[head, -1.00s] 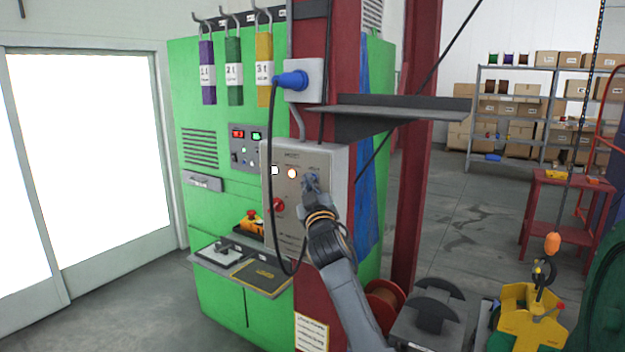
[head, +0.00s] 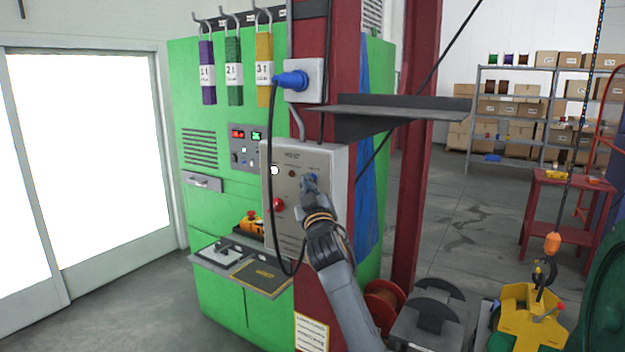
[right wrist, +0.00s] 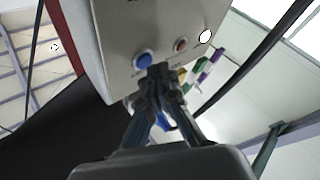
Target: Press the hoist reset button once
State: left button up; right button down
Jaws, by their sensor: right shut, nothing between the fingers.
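The grey hoist control box (head: 290,225) is fixed to the dark red column. On its face are a blue button (head: 313,177), labelled too small to read surely, a dark red lamp (head: 292,173), a lit white lamp (head: 274,170) and a red knob (head: 278,204). My right gripper (head: 307,184) is shut and empty, its tips at the blue button's lower left. In the right wrist view the shut fingertips (right wrist: 158,70) lie just beside the blue button (right wrist: 143,60); I cannot tell whether they touch the box. My left gripper is out of view.
A blue plug (head: 291,79) with a hanging black cable (head: 271,150) runs down past the box's left side. A grey shelf (head: 405,106) juts out above right. A green cabinet (head: 215,135) stands behind. A yellow hoist block (head: 530,315) is at lower right.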

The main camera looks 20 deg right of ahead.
jog(key=shift+s+a, duration=0.15)
jog(key=shift+a, duration=0.05)
jog(key=shift+s+a, duration=0.75)
jog(key=shift+a, duration=0.25)
jog(key=shift+s+a, duration=0.75)
jog(key=shift+a, duration=0.25)
